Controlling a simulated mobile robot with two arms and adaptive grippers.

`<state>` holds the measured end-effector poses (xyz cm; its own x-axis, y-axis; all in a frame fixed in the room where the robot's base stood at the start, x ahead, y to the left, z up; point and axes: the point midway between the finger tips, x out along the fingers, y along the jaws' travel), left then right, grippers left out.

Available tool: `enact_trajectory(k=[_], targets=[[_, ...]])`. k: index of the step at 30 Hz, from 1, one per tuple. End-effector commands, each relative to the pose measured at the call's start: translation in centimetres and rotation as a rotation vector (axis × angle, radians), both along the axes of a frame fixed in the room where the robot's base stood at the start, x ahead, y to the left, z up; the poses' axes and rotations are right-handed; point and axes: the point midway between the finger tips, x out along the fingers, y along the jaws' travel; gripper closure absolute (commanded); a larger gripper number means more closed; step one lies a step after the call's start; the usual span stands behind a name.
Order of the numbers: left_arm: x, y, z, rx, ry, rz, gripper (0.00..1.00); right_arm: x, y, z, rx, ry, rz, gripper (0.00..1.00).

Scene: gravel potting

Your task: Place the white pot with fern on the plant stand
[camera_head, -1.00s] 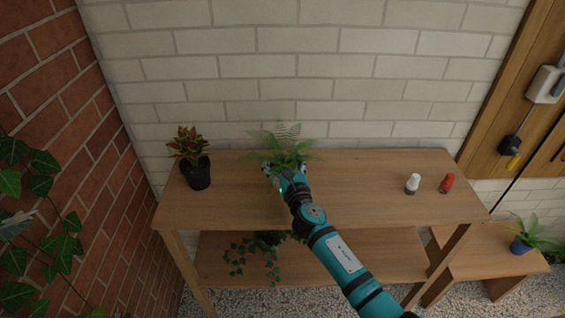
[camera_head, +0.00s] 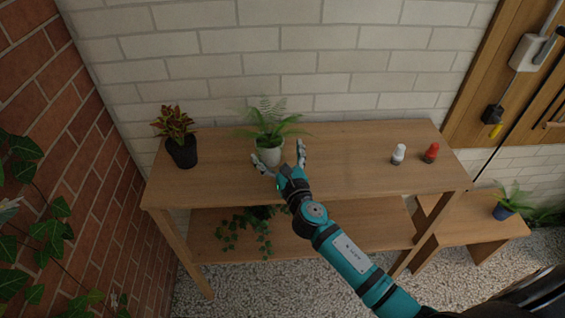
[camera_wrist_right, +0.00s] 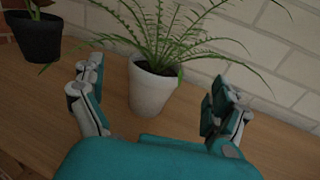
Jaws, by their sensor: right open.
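The white pot (camera_head: 269,156) with a green fern (camera_head: 268,127) stands upright on the top shelf of the wooden plant stand (camera_head: 345,181), toward its left half. In the right wrist view the white pot (camera_wrist_right: 151,88) is between and beyond the spread fingers, with a gap on each side. My right gripper (camera_head: 279,162) is open and empty just in front of the pot; it also shows in the right wrist view (camera_wrist_right: 158,105). My left gripper is not in view.
A dark pot with a red-leaved plant (camera_head: 182,152) stands to the left on the top shelf. White (camera_head: 398,154) and red (camera_head: 431,152) small bottles stand to the right. A trailing plant (camera_head: 246,230) is on the lower shelf.

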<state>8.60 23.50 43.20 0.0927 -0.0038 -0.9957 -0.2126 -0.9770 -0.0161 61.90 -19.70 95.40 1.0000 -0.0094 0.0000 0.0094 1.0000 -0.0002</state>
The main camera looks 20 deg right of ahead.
Motion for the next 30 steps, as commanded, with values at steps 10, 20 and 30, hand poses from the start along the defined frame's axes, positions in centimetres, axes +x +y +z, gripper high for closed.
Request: enact_trajectory(k=[10, 20, 30], targets=[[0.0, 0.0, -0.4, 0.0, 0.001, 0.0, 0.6, -4.5, 0.1, 0.0, 0.001, 0.0, 0.001, 0.0], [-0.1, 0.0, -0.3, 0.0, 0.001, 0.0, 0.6, -4.6, 0.1, 0.0, 0.0, 0.0, 0.001, 0.0], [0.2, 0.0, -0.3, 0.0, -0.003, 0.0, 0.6, -4.6, 0.1, 0.0, 0.001, 0.0, 0.001, 0.0]])
